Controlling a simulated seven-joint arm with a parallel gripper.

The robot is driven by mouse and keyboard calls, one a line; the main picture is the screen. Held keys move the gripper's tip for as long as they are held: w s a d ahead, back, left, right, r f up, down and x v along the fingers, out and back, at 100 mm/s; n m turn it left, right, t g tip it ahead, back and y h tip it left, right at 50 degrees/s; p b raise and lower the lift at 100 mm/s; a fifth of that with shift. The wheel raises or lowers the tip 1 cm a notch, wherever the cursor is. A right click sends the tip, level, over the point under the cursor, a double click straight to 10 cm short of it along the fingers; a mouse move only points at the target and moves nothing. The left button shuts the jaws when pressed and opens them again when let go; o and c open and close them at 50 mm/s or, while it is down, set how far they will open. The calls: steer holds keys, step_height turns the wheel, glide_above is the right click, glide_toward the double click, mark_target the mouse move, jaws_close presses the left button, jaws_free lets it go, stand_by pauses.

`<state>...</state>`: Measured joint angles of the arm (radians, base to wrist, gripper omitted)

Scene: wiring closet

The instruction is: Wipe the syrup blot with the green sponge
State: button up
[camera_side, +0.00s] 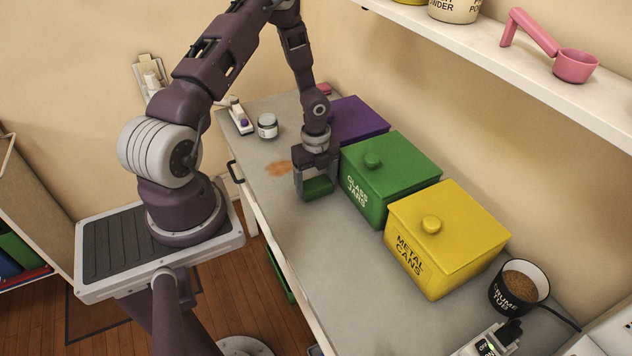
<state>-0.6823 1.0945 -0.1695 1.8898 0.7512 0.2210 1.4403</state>
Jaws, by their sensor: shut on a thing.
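My gripper (314,184) points down over the grey counter and is shut on the green sponge (318,187). The sponge is low, at or just above the counter; I cannot tell if it touches. The syrup blot (278,169) is an orange-brown smear on the counter, just left of my gripper. The sponge is beside the blot, with a small gap in the picture. The upper part of the sponge is hidden by the fingers.
Purple (357,119), green (388,176) and yellow (445,240) lidded bins stand along the wall, close to my gripper's right. A small jar (267,126) stands behind the blot. A dark tub (518,287) is at the near right. The counter's front strip is clear.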

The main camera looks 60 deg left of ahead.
mark_target(316, 183)
step_height(316, 183, up, 8)
steer(key=o, duration=0.9)
steer(key=c, duration=1.1)
